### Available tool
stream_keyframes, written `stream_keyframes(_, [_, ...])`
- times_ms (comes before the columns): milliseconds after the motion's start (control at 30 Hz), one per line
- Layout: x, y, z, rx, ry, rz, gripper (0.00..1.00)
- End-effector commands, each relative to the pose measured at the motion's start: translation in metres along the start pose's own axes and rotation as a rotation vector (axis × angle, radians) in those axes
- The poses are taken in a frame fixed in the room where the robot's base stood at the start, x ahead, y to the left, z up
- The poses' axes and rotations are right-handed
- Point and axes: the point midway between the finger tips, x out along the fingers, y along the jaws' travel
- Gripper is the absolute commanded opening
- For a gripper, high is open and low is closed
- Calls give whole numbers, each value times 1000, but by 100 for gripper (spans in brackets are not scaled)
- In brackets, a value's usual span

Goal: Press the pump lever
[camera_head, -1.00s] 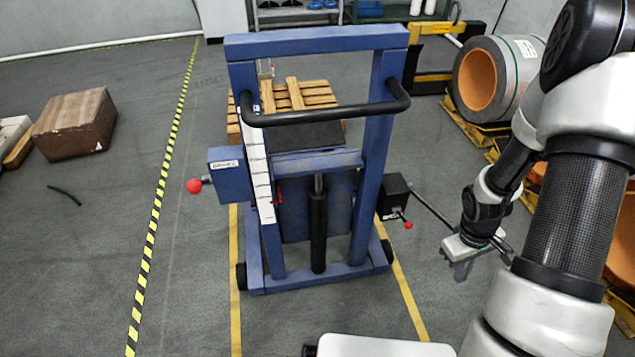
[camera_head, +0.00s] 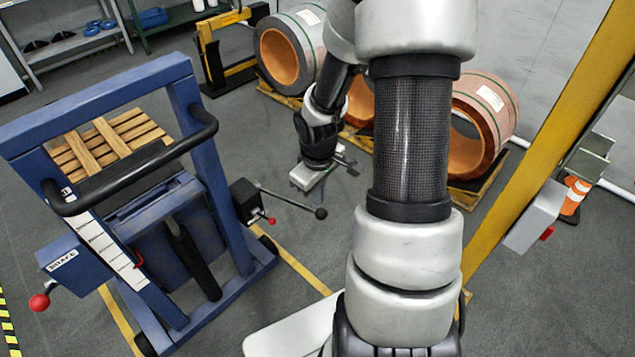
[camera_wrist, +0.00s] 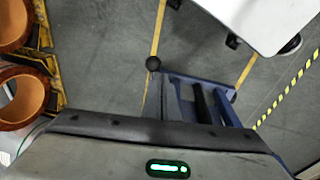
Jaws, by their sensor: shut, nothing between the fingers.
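The pump lever (camera_head: 290,200) is a thin dark rod with a black ball at its end. It sticks out to the right from a black box (camera_head: 243,203) on the blue lift frame (camera_head: 222,190). A small red knob (camera_head: 271,220) is on that box. The lever's black ball also shows in the wrist view (camera_wrist: 153,63), with the blue frame beside it. My gripper (camera_head: 307,187) is shut and empty, above and behind the lever in the head view. It looks apart from the lever. Its fingertips are hard to make out.
A red-knobbed brake box (camera_head: 66,262) is on the frame's left side. Large foil coils (camera_head: 487,112) lie on yellow stands behind my arm. A yellow post (camera_head: 545,140) with a grey box (camera_head: 535,217) stands at right. The floor around the lever is clear.

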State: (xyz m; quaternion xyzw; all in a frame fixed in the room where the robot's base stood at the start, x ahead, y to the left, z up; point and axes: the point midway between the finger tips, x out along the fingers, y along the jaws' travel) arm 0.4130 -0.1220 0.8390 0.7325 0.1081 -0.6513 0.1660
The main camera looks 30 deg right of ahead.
Motion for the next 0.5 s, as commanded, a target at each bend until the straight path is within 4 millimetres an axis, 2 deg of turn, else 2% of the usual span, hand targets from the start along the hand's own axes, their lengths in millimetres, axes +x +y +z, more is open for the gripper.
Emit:
stream_keyframes(33, [-32, 4, -6, 2, 24, -5, 0])
stream_keyframes(100, [-51, 4, -12, -3, 52, -11, 0])
stream_keyframes(200, [-69, 4, -19, -13, 79, -15, 0])
stream_keyframes(300, [-77, 4, -23, -18, 95, -16, 0])
stream_keyframes(500, [-77, 4, -24, -21, 100, -16, 0])
